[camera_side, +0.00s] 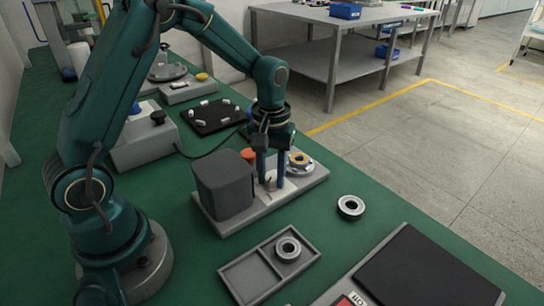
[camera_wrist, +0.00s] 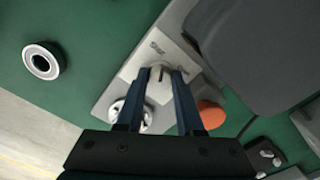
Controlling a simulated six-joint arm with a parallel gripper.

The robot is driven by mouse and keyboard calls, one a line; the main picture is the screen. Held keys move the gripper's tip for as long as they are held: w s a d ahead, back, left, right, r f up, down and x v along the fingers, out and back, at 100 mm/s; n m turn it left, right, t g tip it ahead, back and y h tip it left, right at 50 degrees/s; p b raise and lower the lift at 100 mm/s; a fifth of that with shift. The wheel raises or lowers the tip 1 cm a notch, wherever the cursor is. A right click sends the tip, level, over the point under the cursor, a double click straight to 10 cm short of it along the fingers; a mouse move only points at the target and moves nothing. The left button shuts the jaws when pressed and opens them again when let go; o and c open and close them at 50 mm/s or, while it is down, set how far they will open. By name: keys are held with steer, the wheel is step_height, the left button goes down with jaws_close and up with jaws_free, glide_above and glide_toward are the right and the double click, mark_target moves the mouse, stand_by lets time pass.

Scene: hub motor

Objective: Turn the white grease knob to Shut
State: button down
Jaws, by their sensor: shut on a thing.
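The white grease knob (camera_wrist: 159,88) sits on a pale plate of the grey base (camera_wrist: 120,82), between my two fingers in the wrist view. My gripper (camera_side: 270,181) points straight down over the base in the side view, its fingers shut on the knob. It also shows in the wrist view (camera_wrist: 159,73). Small dark lettering is printed on the plate beyond and to the right of the knob, too small to read surely. In the side view the fingers mostly hide the knob (camera_side: 271,181). I cannot tell its exact pointing direction.
A dark grey box (camera_side: 222,183) stands left of my fingers on the base, with an orange button (camera_side: 248,155) behind. A yellow-topped metal part (camera_side: 299,161) is close right. A loose bearing (camera_side: 351,206) and a grey tray (camera_side: 240,281) lie in front.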

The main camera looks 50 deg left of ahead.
mark_target(271, 178)
steer(key=shift+n, duration=1)
steer(key=c, duration=0.5)
jaws_free()
steer(key=shift+c, duration=0.2)
steer(key=shift+r, duration=2.6)
